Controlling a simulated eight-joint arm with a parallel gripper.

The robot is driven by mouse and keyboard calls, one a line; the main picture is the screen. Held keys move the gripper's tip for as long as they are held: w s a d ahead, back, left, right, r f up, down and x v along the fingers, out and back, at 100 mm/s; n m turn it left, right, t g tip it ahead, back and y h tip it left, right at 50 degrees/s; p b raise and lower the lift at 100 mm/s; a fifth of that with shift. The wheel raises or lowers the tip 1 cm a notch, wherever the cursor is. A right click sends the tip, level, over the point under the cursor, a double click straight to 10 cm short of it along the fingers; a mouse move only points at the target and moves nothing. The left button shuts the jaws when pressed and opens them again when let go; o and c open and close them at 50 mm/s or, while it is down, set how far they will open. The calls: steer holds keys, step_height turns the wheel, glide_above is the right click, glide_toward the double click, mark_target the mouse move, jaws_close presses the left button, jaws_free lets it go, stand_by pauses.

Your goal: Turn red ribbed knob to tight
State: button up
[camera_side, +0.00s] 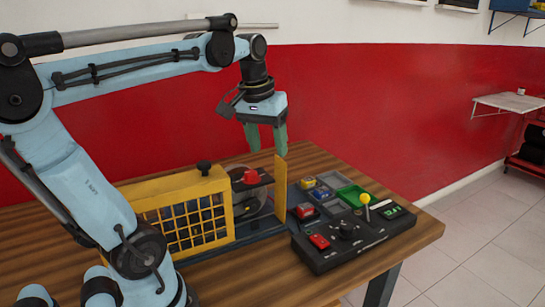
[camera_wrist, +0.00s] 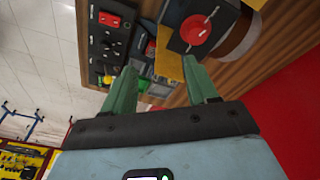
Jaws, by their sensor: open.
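The red ribbed knob (camera_side: 251,176) sits on top of a dark housing between yellow panels, in the middle of the bench. In the wrist view the red knob (camera_wrist: 195,30) shows from above on a dark square plate, with a pale line across its face. My gripper (camera_side: 269,149) is open and empty, its green fingers pointing down above and slightly right of the knob in the side view. In the wrist view my gripper (camera_wrist: 163,85) has its fingers spread apart, with the knob beyond them and off to the right. The knob is not touched.
A yellow caged guard (camera_side: 186,215) with a black knob on top stands left of the red knob. An upright yellow panel (camera_side: 280,190) stands close under my fingers. The wooden bench front is clear.

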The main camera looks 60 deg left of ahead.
mark_target(251, 171)
steer(key=s+a+r+n+g+h, duration=0.1)
steer(key=s+a+r+n+g, duration=0.1)
steer(key=a+r+n, duration=0.3)
step_height(251, 171, down, 13)
steer(key=shift+r+m, duration=0.1)
steer(key=shift+m, duration=0.9)
steer(key=c, duration=1.1)
